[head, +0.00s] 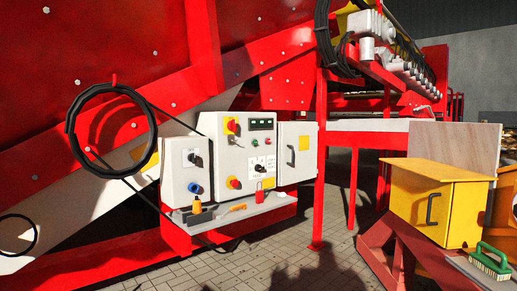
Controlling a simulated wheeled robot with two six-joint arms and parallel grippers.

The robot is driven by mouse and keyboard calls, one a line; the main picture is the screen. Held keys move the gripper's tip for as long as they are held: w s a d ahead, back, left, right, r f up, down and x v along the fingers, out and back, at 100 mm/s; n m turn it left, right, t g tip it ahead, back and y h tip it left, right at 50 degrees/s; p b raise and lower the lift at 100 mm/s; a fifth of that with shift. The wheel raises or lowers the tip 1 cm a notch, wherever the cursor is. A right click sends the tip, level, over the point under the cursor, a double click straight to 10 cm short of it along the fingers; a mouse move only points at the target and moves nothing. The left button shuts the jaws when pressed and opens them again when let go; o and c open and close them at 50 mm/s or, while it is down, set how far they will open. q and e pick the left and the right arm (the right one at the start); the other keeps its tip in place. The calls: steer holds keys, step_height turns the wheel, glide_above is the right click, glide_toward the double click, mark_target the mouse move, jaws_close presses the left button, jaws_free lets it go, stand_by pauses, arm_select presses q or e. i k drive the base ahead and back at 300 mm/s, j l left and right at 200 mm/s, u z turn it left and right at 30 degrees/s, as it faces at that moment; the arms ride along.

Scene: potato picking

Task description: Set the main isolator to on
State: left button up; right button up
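A grey control cabinet (246,159) is mounted on the red machine left of centre. A red rotary handle on a yellow plate (231,126), which looks like the main isolator, sits at its upper left; its setting is too small to read. A red button on yellow (234,183) is lower down. A smaller grey box (180,171) on the left carries a black rotary switch (195,159) and a blue socket (194,188). Neither of my grippers is in view.
A shelf (236,213) under the cabinet holds a red padlock-like item (260,195) and an orange-topped item (197,205). A grey door (298,150) with a handle is beside it. A yellow box (437,200) and a green brush (491,259) are right. Tiled floor (300,268) is clear.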

mark_target(232, 125)
steer(key=i+l+u, duration=0.2)
steer(key=l, duration=0.15)
steer(key=i+l+u, duration=0.2)
steer(key=l, duration=0.2)
steer(key=i+l+z, duration=0.15)
steer(key=i, duration=0.25)
steer(key=i+l+z, duration=0.15)
steer(key=i, duration=0.25)
